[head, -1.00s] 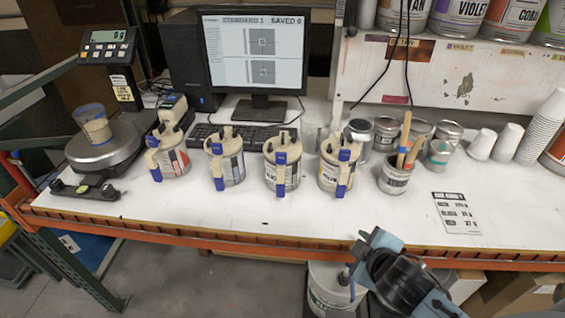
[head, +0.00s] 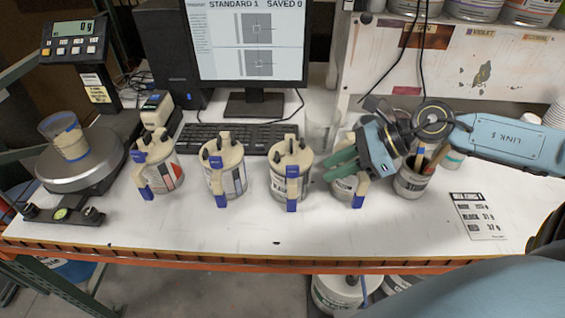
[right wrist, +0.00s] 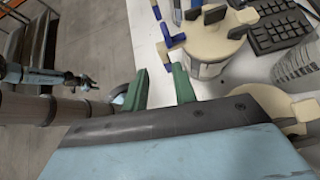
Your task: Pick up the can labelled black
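A row of cream-lidded cans with blue-tipped handles stands on the white table. The third can from the left (head: 290,170) has a white label with dark print, too small to read surely as black. My right gripper (head: 335,168) has green fingers, apart and empty, just right of this can and over the fourth can (head: 343,190), which it partly hides. In the right wrist view, the third can (right wrist: 208,52) is just beyond the open fingers (right wrist: 160,88). What looks like my left arm (right wrist: 60,77) shows small there; its fingers are unclear.
The red-labelled can (head: 157,165) and the second can (head: 224,168) stand to the left. A keyboard (head: 220,137), a monitor (head: 248,45) and a clear beaker (head: 320,132) are behind. A stick-filled can (head: 412,183) is at the right. The front strip is clear.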

